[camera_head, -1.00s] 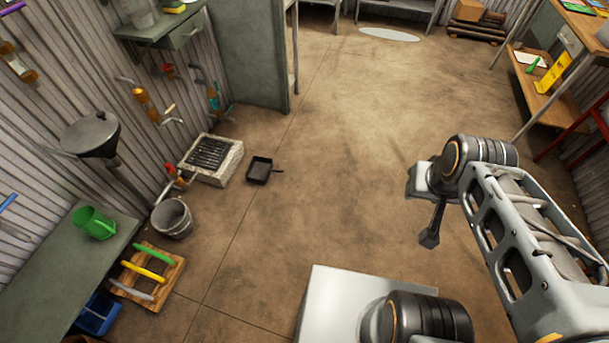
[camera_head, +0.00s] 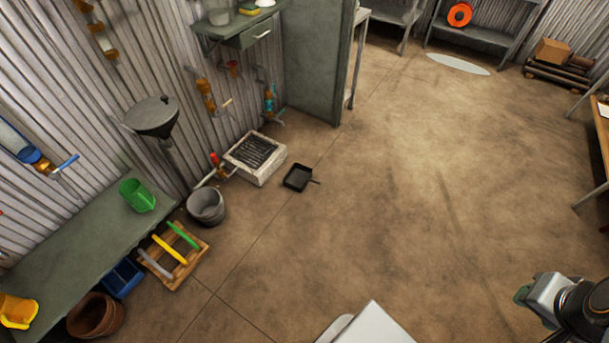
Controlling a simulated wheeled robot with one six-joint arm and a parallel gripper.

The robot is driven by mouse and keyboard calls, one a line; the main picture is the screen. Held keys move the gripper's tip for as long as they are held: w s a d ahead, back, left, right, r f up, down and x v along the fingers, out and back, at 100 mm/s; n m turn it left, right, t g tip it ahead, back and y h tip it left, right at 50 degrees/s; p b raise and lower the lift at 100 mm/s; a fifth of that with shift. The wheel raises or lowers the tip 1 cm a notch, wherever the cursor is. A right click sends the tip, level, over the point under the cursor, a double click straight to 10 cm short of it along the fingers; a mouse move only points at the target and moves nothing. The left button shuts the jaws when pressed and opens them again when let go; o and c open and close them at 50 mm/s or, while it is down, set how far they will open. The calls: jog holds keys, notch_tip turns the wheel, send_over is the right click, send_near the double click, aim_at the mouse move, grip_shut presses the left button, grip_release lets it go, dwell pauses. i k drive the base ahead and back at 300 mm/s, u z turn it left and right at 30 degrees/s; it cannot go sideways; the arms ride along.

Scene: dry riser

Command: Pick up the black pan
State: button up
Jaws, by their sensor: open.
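The black pan (camera_head: 298,178) is small and square. It lies on the brown floor left of centre, just right of the stone drain block, with its short handle pointing right. Nothing covers it, and it looks empty. Part of my arm shows at the lower right edge, well apart from the pan. My gripper's fingers are not visible in this view.
The stone block with a dark grate (camera_head: 255,157) is close to the pan's left. A grey bucket (camera_head: 207,206) and a wooden rack with coloured handles (camera_head: 176,262) stand nearer. A green bench (camera_head: 75,247) lines the left wall. The floor right of the pan is clear.

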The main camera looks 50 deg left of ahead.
aim_at(298, 176)
jog(key=u, duration=0.25)
jog(key=i, duration=1.95)
jog(key=u, duration=1.15)
jog(key=i, duration=1.1)
jog(key=u, duration=1.55)
jog(key=i, duration=0.5)
jog(key=u, duration=0.4)
